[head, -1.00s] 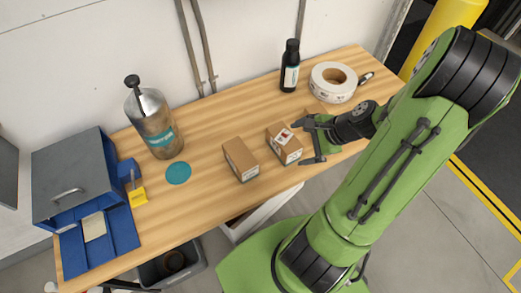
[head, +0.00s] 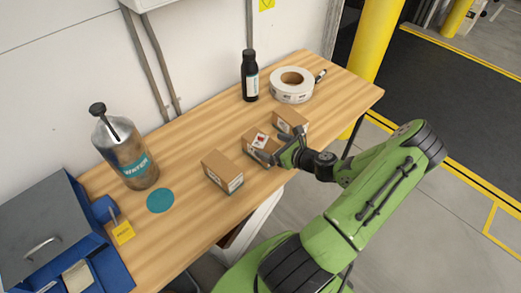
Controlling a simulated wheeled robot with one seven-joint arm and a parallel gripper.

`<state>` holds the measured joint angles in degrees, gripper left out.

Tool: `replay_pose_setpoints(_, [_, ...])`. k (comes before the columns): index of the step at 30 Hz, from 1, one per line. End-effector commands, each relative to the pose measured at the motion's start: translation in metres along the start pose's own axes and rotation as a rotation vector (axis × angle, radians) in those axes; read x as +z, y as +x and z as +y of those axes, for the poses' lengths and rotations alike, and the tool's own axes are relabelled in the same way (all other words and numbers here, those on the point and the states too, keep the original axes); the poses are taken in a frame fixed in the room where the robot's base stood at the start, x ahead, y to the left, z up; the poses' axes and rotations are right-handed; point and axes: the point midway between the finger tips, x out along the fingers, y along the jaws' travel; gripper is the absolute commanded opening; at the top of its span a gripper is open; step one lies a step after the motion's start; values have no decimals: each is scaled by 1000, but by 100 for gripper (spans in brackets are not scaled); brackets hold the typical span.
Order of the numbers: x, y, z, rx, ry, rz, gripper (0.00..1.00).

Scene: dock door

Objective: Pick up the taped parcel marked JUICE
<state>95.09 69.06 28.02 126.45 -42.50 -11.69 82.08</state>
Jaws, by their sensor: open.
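Three small brown parcels stand in a row on the wooden bench: a left parcel (head: 220,170), a middle parcel (head: 257,141) with a red-and-white label on top, and a right parcel (head: 290,121). No lettering on them is readable, so I cannot tell which is marked JUICE. My gripper (head: 281,146) is open and empty, reaching in from the right. One finger is at the near side of the middle parcel, and the other overlaps the right parcel. I cannot tell whether either finger touches a parcel. The gripper partly hides the middle and right parcels.
On the bench (head: 190,219) are a metal WATER canister (head: 127,157), a teal disc (head: 160,200), a black bottle (head: 250,75), and a white tape roll (head: 291,86). A blue-and-grey box (head: 50,235) sits at left. A yellow post (head: 373,50) stands beyond the right end.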

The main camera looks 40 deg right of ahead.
Motion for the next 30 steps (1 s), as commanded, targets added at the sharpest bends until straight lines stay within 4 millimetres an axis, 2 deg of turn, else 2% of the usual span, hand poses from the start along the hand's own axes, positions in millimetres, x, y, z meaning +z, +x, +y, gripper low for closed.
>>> replay_pose_setpoints(3, [-5,25,2,5,-2,-2,100])
replay_pose_setpoints(6, [-5,41,2,3,-3,-1,100])
replay_pose_setpoints(9, [-4,48,2,3,0,-1,100])
replay_pose_setpoints(14, [-3,48,2,2,0,0,100])
replay_pose_setpoints(17, [-3,47,2,2,-1,0,88])
replay_pose_setpoints(27, [-3,47,2,2,-1,0,36])
replay_pose_setpoints(28, [-3,47,2,2,-1,0,32])
replay_pose_setpoints(30, [-2,47,2,2,-1,-2,32])
